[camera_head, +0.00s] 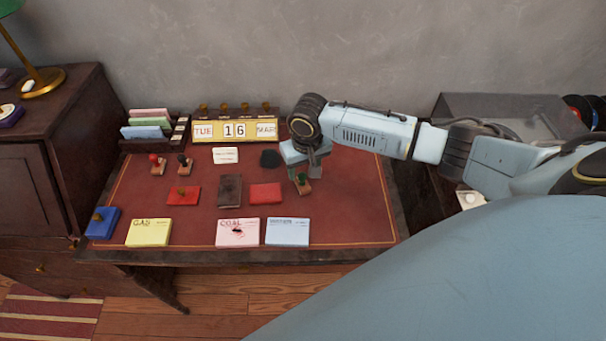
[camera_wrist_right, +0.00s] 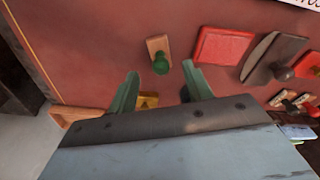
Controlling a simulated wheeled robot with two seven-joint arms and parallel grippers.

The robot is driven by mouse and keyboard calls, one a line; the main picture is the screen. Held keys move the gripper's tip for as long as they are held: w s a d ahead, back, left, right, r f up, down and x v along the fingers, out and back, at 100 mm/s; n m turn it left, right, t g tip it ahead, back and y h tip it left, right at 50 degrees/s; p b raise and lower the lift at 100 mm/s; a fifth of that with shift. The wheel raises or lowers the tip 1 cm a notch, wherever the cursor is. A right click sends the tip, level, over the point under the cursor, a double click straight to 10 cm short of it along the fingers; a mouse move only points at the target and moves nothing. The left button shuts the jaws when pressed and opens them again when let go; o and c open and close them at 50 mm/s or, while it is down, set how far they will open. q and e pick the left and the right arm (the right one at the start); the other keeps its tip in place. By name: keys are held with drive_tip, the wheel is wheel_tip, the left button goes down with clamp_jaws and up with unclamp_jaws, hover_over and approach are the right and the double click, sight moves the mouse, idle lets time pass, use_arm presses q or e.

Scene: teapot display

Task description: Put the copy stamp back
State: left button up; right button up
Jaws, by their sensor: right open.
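A stamp with a green knob and a wooden base (camera_head: 303,183) stands upright on the red desk top, right of the red pad. It also shows in the right wrist view (camera_wrist_right: 160,57). My right gripper (camera_head: 305,168) is above it, pointing down. In the right wrist view my right gripper (camera_wrist_right: 160,80) is open, its two fingers apart, with the green knob just beyond the gap. A red-knobbed stamp (camera_head: 156,163) and a black-knobbed stamp (camera_head: 184,164) stand at the left. No stamp's wording is readable, so I cannot tell which is the copy stamp. My left gripper is out of view.
A calendar stand (camera_head: 235,130) and card holder (camera_head: 147,128) line the back. Yellow, pink and blue card stacks (camera_head: 287,232) line the front.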

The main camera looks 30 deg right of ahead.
wheel_tip(320, 180, up, 6)
drive_tip(key=shift+s+p, duration=0.4)
